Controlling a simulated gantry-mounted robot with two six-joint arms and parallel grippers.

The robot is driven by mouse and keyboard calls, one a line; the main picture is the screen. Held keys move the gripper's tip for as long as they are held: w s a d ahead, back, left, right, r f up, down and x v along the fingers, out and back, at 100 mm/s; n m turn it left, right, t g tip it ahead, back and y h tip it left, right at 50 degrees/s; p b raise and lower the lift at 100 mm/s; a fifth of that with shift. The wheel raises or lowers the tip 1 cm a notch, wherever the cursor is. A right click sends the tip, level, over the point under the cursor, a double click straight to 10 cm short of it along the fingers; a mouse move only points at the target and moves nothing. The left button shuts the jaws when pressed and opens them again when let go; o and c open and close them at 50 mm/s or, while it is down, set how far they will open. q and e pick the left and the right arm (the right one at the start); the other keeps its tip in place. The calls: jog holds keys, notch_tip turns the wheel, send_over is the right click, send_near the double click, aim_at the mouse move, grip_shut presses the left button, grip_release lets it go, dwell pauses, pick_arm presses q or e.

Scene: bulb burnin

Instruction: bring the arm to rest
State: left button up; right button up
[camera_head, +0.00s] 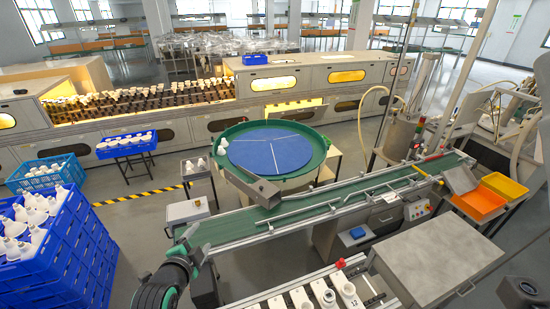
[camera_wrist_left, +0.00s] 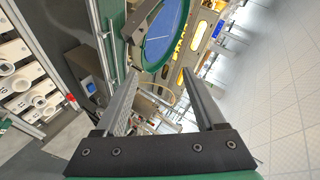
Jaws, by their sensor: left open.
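My left gripper (camera_head: 204,284) is at the lower left of the head view, in front of the near end of the green conveyor (camera_head: 235,229). In the left wrist view its two fingers (camera_wrist_left: 160,74) stand wide apart with nothing between them. Past the fingers the wrist view shows the round feeder table with its blue disc (camera_wrist_left: 165,32) and the pale floor. My right gripper does not show; a dark rounded part at the lower right corner of the head view is unclear.
A row of white sockets (camera_head: 325,296) lies at the bottom, beside a grey metal box (camera_head: 437,262). Blue crates (camera_head: 70,262) with white bulbs stand at left. Orange (camera_head: 478,203) and yellow (camera_head: 504,186) trays sit at right. Open floor shows at left centre.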

pick_arm(q)
jog(key=s+d+r+n+t+h, duration=0.1)
jog(key=d+r+t, duration=0.15)
jog(key=r, duration=0.75)
jog(key=s+d+r+n+t, duration=0.1)
jog(key=r+t, duration=0.2)
jog(key=r, duration=0.7)
jog(key=s+d+r+n+t+h, duration=0.1)
jog(key=s+d+r+t, duration=0.1)
jog(key=r, duration=0.9)
jog(key=s+d+r+n+t, duration=0.1)
jog(key=s+r+n+t, duration=0.6)
jog(key=s+r, duration=1)
jog(key=shift+s+r+n+h, duration=0.2)
jog(key=shift+s+n+h, duration=0.25)
jog(key=shift+n, duration=0.25)
